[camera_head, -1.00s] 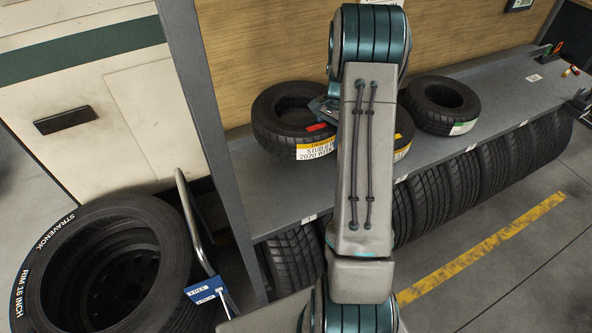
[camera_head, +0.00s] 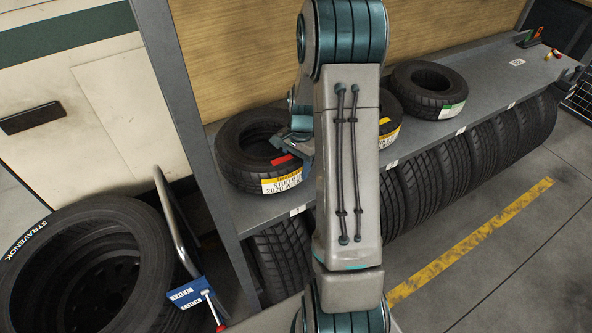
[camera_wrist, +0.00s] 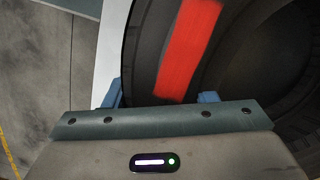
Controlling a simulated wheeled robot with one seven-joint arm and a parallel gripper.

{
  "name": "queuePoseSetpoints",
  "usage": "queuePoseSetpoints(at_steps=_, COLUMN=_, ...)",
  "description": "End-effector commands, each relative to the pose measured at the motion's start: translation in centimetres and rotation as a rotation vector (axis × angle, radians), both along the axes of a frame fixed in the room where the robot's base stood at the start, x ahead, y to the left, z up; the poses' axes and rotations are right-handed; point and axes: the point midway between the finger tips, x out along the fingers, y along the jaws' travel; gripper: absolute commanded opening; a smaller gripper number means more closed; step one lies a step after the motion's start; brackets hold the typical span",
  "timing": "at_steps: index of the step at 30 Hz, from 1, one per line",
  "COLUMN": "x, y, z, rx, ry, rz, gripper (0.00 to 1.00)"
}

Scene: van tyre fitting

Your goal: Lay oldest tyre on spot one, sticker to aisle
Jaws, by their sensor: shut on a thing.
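My gripper (camera_head: 294,135) is shut on the wall of a black tyre (camera_head: 232,165) lying flat at the left end of the shelf. The fingers (camera_wrist: 160,98) show in the wrist view with a red strip (camera_wrist: 188,50) on the tyre between them. The tyre's yellow-and-white sticker (camera_head: 282,183), reading partly "2020 WEEK", faces the aisle. It is at or just above the shelf top; I cannot tell if it touches. A second tyre with a yellow sticker (camera_head: 389,138) is mostly hidden behind my arm. A third tyre (camera_head: 430,86) has a green-and-white sticker. A "1" label (camera_head: 298,210) is on the shelf edge.
A grey post (camera_head: 187,110) stands close left of the held tyre. Several upright tyres (camera_head: 425,190) stand below the shelf (camera_head: 500,85). A large tyre marked Stravenok (camera_head: 140,240) is at front left, beside a metal bar. The shelf's right part has clear room.

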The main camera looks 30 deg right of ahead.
Motion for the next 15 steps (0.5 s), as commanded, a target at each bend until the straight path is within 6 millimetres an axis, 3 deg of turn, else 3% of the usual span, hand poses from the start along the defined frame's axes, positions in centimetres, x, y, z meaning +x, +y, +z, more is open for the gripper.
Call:
queuePoseSetpoints(at_steps=13, x=0.12, y=-0.03, z=-0.86, rx=-0.001, ry=-0.004, rz=0.001, gripper=0.03)
queuePoseSetpoints(at_steps=14, x=0.03, y=-0.02, z=-0.87, rx=-0.001, ry=-0.001, rz=0.001, gripper=0.57)
queuePoseSetpoints(at_steps=15, x=0.03, y=-0.02, z=-0.82, rx=-0.001, ry=-0.001, rz=0.001, gripper=0.68)
